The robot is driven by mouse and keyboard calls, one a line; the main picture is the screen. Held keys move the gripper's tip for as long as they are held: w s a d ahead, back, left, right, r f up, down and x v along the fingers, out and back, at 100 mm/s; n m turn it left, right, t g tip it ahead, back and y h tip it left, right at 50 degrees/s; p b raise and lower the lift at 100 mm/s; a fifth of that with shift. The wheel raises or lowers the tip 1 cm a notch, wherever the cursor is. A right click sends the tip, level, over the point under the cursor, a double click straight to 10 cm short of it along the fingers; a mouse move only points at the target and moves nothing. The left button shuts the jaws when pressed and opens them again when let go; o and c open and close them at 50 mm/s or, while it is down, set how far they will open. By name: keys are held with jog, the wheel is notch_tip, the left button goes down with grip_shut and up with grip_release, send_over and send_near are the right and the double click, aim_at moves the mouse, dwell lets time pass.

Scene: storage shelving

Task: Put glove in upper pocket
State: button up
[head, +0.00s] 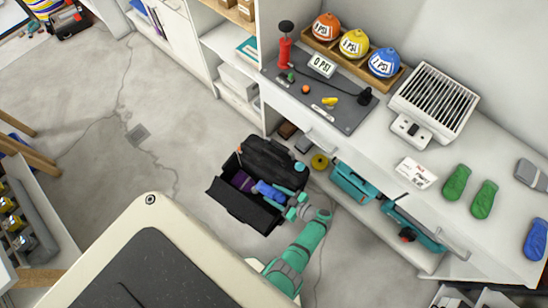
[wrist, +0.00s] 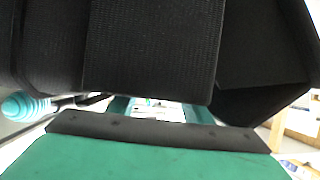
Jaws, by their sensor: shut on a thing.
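A black open bag (head: 222,191) sits on the floor beside the workbench in the head view. A blue item (head: 266,189), which looks like the glove, is over the bag's inside next to a purple item (head: 242,181). My gripper (head: 281,197) reaches in over the bag's right side and is shut on the blue item. In the wrist view, wide black fabric (wrist: 150,50), seemingly part of the bag, fills the upper part and hides the held item. I cannot tell which pocket is the upper one.
The white workbench (head: 400,150) stands close on the right, with green items (head: 456,183) and a blue one (head: 535,238) on top. Teal toolboxes (head: 353,184) sit on its lower shelf. The floor left of the bag is clear.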

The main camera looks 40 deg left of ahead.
jog(key=shift+f, duration=0.2)
jog(key=o, duration=1.1)
jog(key=shift+o, duration=0.2)
jog(key=shift+r, duration=0.1)
notch_tip(320, 180, up, 14)
dwell(0.5)
dwell(0.5)
